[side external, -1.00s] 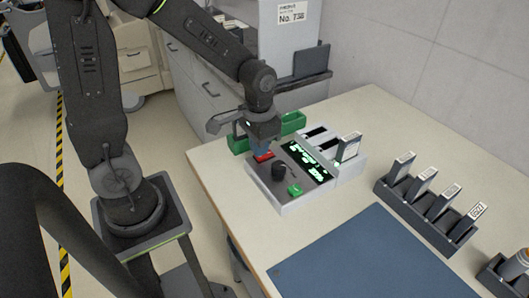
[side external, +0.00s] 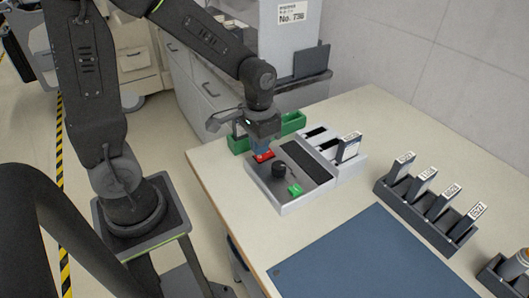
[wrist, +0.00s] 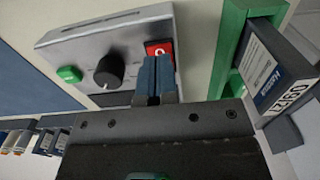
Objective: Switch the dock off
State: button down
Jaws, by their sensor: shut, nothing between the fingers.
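The dock (side external: 300,203) is a grey box on the table, with a black knob (side external: 279,170), a green button (side external: 295,190) and a red button (side external: 263,157). Its display (side external: 306,162) is dark. One labelled cartridge (side external: 348,147) stands upright in the slotted part at its back right. My gripper (side external: 262,151) is shut and empty, its blue fingertips pointing down at the red button. In the wrist view the fingertips (wrist: 155,62) are at the red button (wrist: 158,47) and cover part of it. I cannot tell whether they still press it.
A green tray (side external: 293,122) lies just behind the dock; in the wrist view a labelled cartridge (wrist: 264,72) shows beside its green wall. A dark rack (side external: 425,222) with several cartridges stands at the right. A blue mat (side external: 365,258) lies bare in front.

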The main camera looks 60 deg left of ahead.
aim_at(259, 157)
jog(key=shift+r, duration=2.8)
jog(key=shift+s+r, duration=0.15)
jog(key=shift+r, duration=0.1)
jog(key=s+d+r+t, duration=0.2)
jog(key=s+r+t, duration=0.3)
jog(key=s+r, duration=0.2)
jog(key=shift+s+d+r+t, duration=0.3)
jog(key=shift+s+d+r, duration=0.05)
jog(key=shift+s, duration=0.85)
